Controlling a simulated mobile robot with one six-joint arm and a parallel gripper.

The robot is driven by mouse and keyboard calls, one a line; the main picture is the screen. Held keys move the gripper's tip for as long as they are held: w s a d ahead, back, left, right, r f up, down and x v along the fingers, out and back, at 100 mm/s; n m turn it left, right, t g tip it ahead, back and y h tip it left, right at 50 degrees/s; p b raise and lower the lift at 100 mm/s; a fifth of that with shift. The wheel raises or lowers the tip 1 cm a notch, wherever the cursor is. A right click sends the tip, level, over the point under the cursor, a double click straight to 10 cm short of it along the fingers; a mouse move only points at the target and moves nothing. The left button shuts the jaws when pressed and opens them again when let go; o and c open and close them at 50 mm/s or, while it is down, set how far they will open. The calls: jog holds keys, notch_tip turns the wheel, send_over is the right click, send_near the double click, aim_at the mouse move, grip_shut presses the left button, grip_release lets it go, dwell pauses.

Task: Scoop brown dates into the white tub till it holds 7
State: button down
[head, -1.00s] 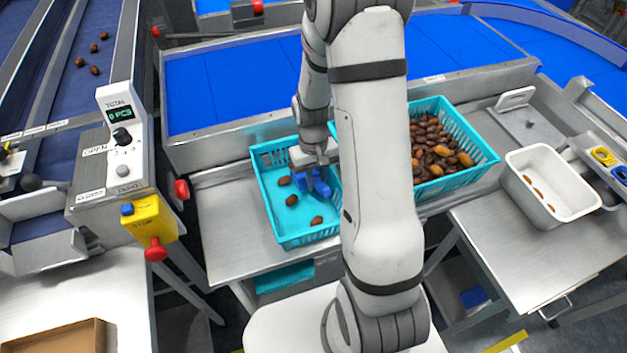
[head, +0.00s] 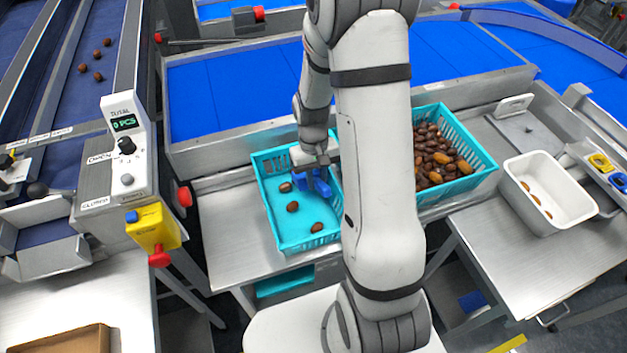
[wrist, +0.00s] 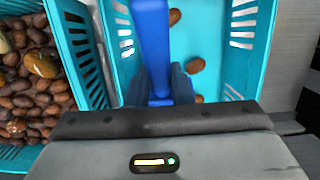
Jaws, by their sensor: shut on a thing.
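My gripper (head: 314,164) is shut on the handle of a blue scoop (head: 311,184), inside the left teal crate. The handle stands between my fingers (wrist: 158,88) in the wrist view; the scoop's bowl cannot be seen clearly. Brown dates (head: 292,206) lie scattered on the floor of the left crate (head: 269,205). In the wrist view, a date (wrist: 195,65) lies to the right of the scoop. The white tub (head: 574,207) stands on the right bench with a few brown dates (head: 536,198) inside.
A second teal crate (head: 462,187), partly behind my arm, holds many dark dates and some lighter ones. A counter (head: 124,122) reading 0 PCS stands left, near a yellow box with a red knob (head: 155,230). Blue conveyors run behind. A cardboard tray (head: 70,340) lies front left.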

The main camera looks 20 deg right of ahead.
notch_tip(320, 180, up, 14)
jog(key=p, duration=0.8)
jog(key=shift+s+f+p, duration=0.15)
jog(key=shift+p, duration=0.2)
dwell(0.7)
dwell(1.9)
